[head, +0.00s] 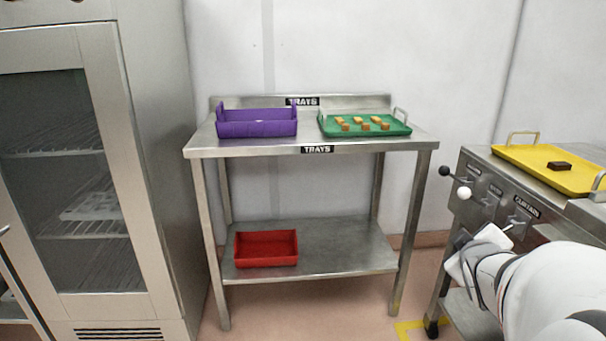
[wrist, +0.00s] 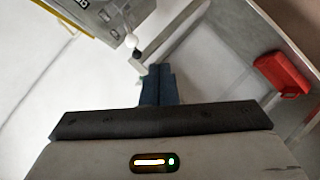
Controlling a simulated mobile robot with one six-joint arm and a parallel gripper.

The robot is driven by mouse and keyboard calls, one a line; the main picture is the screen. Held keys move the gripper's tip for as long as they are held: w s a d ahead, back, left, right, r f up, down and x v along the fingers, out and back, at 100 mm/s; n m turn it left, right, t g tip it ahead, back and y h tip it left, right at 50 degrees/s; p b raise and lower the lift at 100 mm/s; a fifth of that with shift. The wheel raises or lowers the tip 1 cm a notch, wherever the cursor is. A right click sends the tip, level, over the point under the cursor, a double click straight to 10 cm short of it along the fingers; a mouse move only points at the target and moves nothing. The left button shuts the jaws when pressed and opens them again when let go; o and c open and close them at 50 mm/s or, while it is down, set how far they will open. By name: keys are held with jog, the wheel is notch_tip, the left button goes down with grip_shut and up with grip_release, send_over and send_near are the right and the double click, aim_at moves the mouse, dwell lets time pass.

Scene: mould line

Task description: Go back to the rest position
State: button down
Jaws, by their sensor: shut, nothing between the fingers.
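My gripper (head: 461,239) is at the lower right of the head view, in front of the machine's control panel (head: 488,196) and below its levers. In the wrist view the two dark blue fingers (wrist: 158,84) are together, with nothing between them. My white arm reaches in from the right edge and hides part of the machine's front. I cannot tell whether the gripper touches the panel.
A steel table (head: 232,150) holds a purple crate (head: 257,129) and a green tray (head: 328,132) with several small brown pieces. A red bin (head: 266,262) sits on its lower shelf. A yellow tray (head: 530,161) with a dark block (head: 559,166) lies on the machine. A glass-doored cabinet (head: 150,120) stands left.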

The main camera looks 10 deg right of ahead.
jog(key=s+a+r+m+g+y+p, duration=0.1)
jog(key=s+a+r+g+y+p, duration=0.1)
jog(key=a+p, duration=0.6)
jog(key=s+a+r+m+g+y+p, duration=0.2)
jog(key=s+a+r+g+p, duration=0.2)
jog(key=s+a+r+p, duration=0.2)
jog(key=s+a+r+m+g+y+p, duration=0.2)
jog(key=s+a+r+g+p, duration=0.1)
jog(key=a+r+p, duration=0.5)
jog(key=a+p, duration=0.2)
jog(key=a, duration=0.1)
jog(key=shift+s+r+y, duration=0.35)
jog(key=shift+s+y, duration=0.05)
jog(key=shift+s, duration=0.1)
